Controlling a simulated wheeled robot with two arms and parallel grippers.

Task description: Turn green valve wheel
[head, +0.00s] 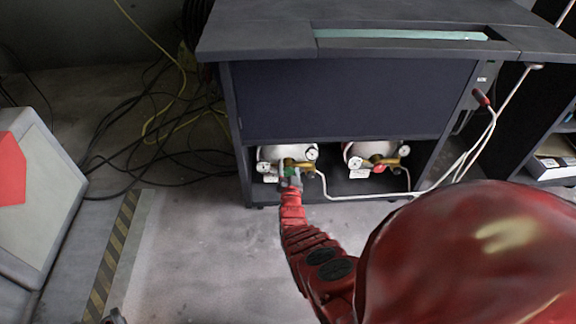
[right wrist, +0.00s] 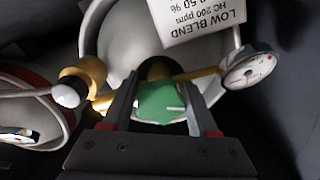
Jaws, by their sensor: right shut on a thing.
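The green valve wheel (right wrist: 160,103) sits on a brass fitting at the front of a white gas cylinder (right wrist: 120,40). In the right wrist view it is between the two dark fingers of my right gripper (right wrist: 162,112), which is shut on it. In the head view my right arm reaches to the left cylinder in the cabinet's lower shelf, and the right gripper (head: 290,178) covers most of the green wheel (head: 289,171). A small grey tip at the bottom left edge of the head view may be part of my left gripper, but its jaws cannot be made out.
A second cylinder with a red valve wheel (head: 379,168) stands to the right on the same shelf. Pressure gauges (right wrist: 250,70) and a white hose (head: 390,195) are close by. The dark cabinet (head: 350,100) overhangs the shelf. Black cables (head: 120,165) lie on the floor at left.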

